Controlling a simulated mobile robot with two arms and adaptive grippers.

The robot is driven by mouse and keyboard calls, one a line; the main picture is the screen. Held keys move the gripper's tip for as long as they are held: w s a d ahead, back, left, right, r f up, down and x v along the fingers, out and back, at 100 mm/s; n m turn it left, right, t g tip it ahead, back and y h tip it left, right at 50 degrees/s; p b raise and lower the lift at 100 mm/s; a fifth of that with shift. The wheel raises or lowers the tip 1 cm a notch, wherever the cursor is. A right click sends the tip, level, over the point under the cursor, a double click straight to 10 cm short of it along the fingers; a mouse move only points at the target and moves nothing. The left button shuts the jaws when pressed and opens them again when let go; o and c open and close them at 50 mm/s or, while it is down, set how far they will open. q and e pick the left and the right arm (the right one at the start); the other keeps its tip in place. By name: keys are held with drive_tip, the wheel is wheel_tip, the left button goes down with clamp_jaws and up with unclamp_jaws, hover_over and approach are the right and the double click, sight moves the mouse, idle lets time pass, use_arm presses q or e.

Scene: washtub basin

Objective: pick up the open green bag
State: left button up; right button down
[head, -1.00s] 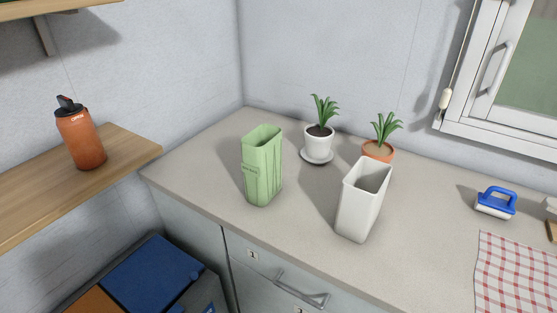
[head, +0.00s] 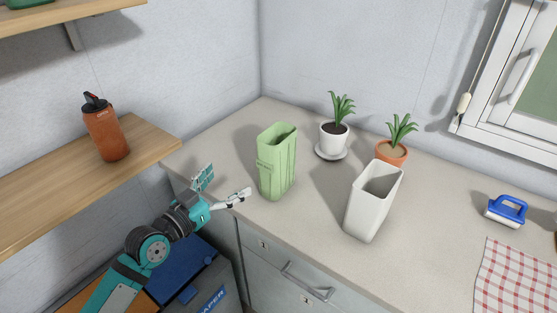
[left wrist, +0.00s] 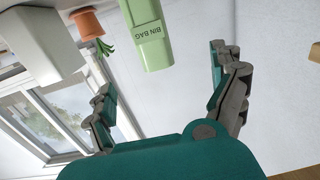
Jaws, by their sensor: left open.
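The open green bag (head: 277,165) stands upright on the counter, its open top facing up. In the left wrist view the bag (left wrist: 148,40) shows the words "BIN BAG" and appears between the spread fingers, some way beyond them. My left gripper (head: 226,184) is open and empty, at the counter's left edge, to the left of the bag and apart from it. It also shows in the left wrist view (left wrist: 165,90). My right gripper is in no view.
A white bin (head: 371,205) stands right of the bag. Two potted plants (head: 334,138) (head: 392,153) are behind. A wooden shelf (head: 60,190) with an orange bottle (head: 105,133) is at left. A blue brush (head: 506,209) and checked cloth (head: 500,275) lie at right.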

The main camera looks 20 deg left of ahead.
sight(263, 148)
use_arm(q)
drive_tip(key=w+d+p, duration=0.1)
drive_tip(key=w, duration=0.2)
drive_tip(key=w+d+r+p, duration=0.1)
drive_tip(key=w+d, duration=0.1)
drive_tip(key=w, duration=0.2)
drive_tip(key=w+d+r+p, duration=0.1)
drive_tip(key=w, duration=0.2)
drive_tip(key=shift+w+d+r+p, duration=0.2)
drive_tip(key=shift+w+d+p, duration=0.1)
drive_tip(key=shift+w+d, duration=0.1)
drive_tip(key=shift+w+f, duration=0.1)
drive_tip(key=shift+w, duration=0.3)
drive_tip(key=x, duration=0.3)
drive_tip(key=p+x, duration=0.1)
drive_tip(key=x, duration=0.1)
drive_tip(key=shift+s+d+f, duration=0.15)
drive_tip(key=shift+d+f, duration=0.1)
drive_tip(key=shift+f, duration=0.1)
drive_tip(key=shift+s, duration=0.1)
drive_tip(key=shift+c, duration=0.6)
drive_tip(key=c, duration=0.9)
drive_tip(key=shift+c, duration=0.2)
